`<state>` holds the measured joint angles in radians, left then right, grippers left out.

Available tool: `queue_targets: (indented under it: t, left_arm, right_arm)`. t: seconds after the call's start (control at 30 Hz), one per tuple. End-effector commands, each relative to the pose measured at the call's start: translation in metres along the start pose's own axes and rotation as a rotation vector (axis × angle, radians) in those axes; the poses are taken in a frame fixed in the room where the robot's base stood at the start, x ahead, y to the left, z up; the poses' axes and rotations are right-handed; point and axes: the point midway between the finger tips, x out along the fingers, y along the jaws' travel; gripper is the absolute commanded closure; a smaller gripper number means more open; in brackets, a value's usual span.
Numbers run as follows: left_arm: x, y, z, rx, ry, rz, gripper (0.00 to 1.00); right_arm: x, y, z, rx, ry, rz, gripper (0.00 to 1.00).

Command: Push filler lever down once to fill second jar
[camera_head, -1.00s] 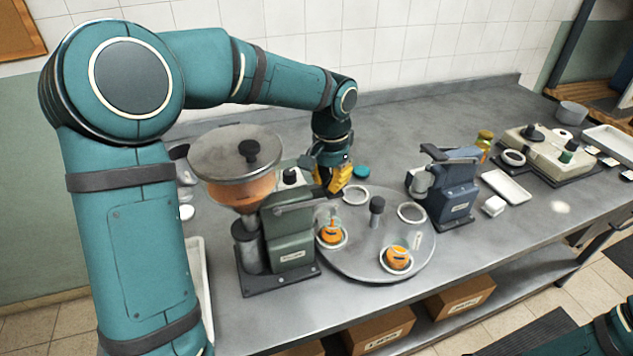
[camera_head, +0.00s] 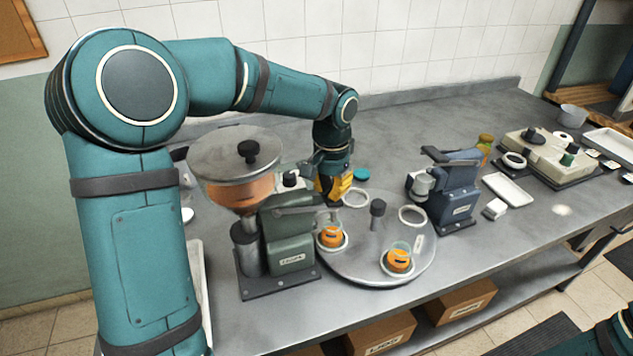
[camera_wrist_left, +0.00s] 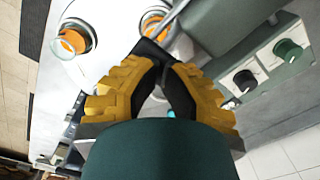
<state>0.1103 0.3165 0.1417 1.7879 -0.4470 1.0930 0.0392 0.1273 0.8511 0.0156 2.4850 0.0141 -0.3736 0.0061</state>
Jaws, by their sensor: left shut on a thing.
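The green filler (camera_head: 288,240) stands left of the turntable, with an orange-filled hopper (camera_head: 240,190) under a steel lid. Its grey lever (camera_head: 296,211) runs right to my left gripper (camera_head: 332,196). In the left wrist view the gripper (camera_wrist_left: 158,58) has its yellow-backed fingers closed at the tips on the dark lever end; the fingers partly hide the grip. One jar (camera_head: 331,238) with orange contents sits on the turntable beside the filler. Another jar (camera_head: 399,258) with orange contents sits at the turntable's front right. My right gripper is out of view.
The turntable (camera_head: 350,262) has a central knob (camera_head: 377,208) and empty rings (camera_head: 411,215). A blue machine (camera_head: 456,190) stands right of it. A teal lid (camera_head: 361,174) lies behind. A white tray (camera_head: 507,187) lies farther right. The back of the counter is largely clear.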

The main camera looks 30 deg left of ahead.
Motion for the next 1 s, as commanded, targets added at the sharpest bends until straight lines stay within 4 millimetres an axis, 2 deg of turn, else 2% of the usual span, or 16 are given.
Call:
queue_targets:
  t: [0.33, 1.0]
  left_arm:
    - [-0.002, 0.000, 0.000, 0.001, 0.000, 0.001, 1.00]
    - [-0.047, 0.000, 0.000, 0.001, 0.001, 0.000, 1.00]
  right_arm:
    - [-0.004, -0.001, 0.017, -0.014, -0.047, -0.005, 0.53]
    - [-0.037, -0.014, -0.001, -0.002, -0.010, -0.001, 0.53]
